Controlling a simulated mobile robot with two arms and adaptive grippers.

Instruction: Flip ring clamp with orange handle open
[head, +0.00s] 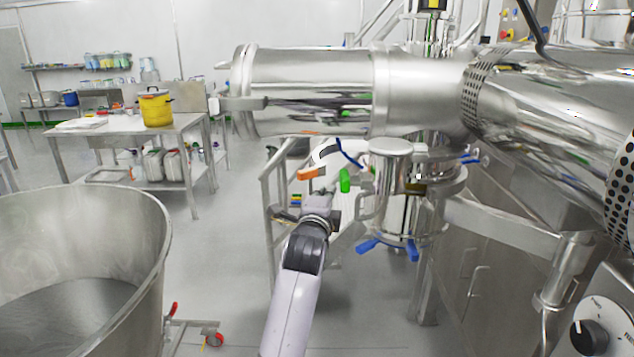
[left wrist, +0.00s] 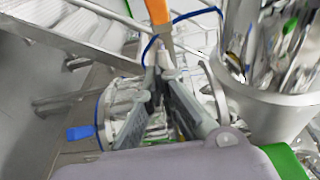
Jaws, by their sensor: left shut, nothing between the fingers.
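The orange handle (head: 311,174) of the ring clamp shows in the head view, below the long steel cylinder and left of a small steel vessel. In the left wrist view the orange handle (left wrist: 158,12) is at the top, just beyond my fingertips. My left gripper (left wrist: 163,62) is shut and empty, its tips close below the handle; I cannot tell whether they touch it. The clamp ring itself is hard to make out. In the head view my left arm reaches up from the bottom toward the handle, and its fingers are too small to tell. My right gripper is not in view.
A green handle (head: 345,181) is right of the orange one. Blue handles (head: 368,246) stick out below the small steel vessel (head: 390,185). Metal stair rails stand behind my arm. A large steel bowl (head: 150,270) fills the lower left; open floor lies between.

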